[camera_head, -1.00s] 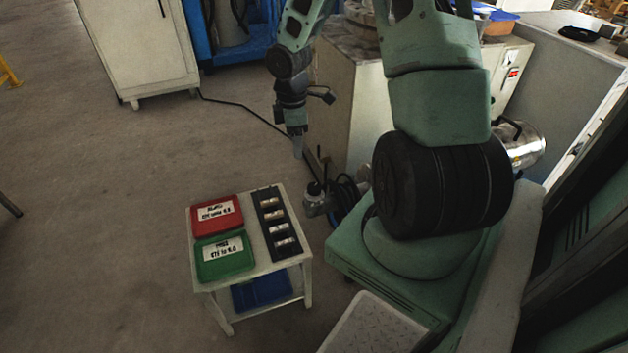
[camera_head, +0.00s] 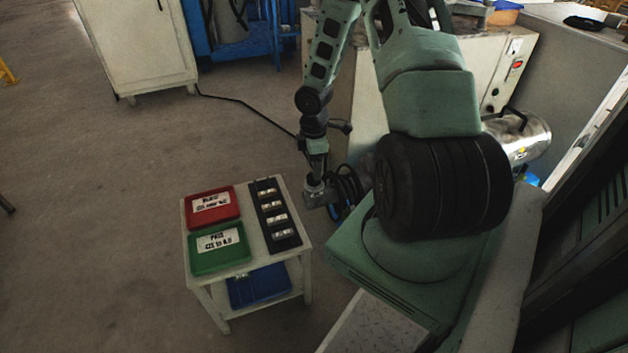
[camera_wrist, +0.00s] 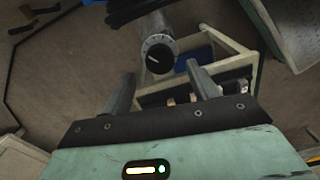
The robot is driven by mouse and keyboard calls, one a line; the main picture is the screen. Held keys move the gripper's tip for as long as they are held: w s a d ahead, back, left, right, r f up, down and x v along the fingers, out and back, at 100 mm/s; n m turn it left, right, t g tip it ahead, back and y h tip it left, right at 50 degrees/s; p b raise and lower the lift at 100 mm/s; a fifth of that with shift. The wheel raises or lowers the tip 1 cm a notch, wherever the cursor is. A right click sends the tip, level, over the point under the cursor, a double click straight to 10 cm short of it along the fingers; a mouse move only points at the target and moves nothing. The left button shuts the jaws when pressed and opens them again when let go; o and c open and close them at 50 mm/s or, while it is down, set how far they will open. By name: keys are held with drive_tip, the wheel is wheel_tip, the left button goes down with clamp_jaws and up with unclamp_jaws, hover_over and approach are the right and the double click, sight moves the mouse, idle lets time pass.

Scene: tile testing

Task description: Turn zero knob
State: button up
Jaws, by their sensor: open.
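The zero knob (camera_wrist: 159,55) shows in the wrist view as a dark round dial with a white pointer line and a pale marked ring. It sits on the end of a grey cylindrical device (camera_wrist: 154,24). In the head view the device (camera_head: 316,193) is just right of the small table, and its knob is hidden there. My gripper (camera_wrist: 160,69) is open, with one finger to each side of the knob in the wrist view. In the head view my gripper (camera_head: 318,172) is just above the device, pointing down. I cannot tell whether the fingers touch the knob.
A small white table (camera_head: 253,238) carries a red tray (camera_head: 212,213), a green tray (camera_head: 205,262) and a black holder (camera_head: 267,203) with several small pieces. A blue bin (camera_head: 258,287) is on its lower shelf. Black hoses (camera_head: 348,190) lie beside the device. Floor at left is clear.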

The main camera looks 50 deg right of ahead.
wheel_tip(320, 180, down, 4)
drive_tip(key=shift+f+b, duration=0.15)
drive_tip(key=shift+b, duration=0.55)
drive_tip(key=c, duration=1)
drive_tip(key=m+p, duration=0.2)
drive_tip(key=m, duration=0.1)
drive_tip(key=shift+m, duration=0.3)
drive_tip(key=shift+m+p, duration=1.35)
drive_tip(key=shift+m, duration=0.45)
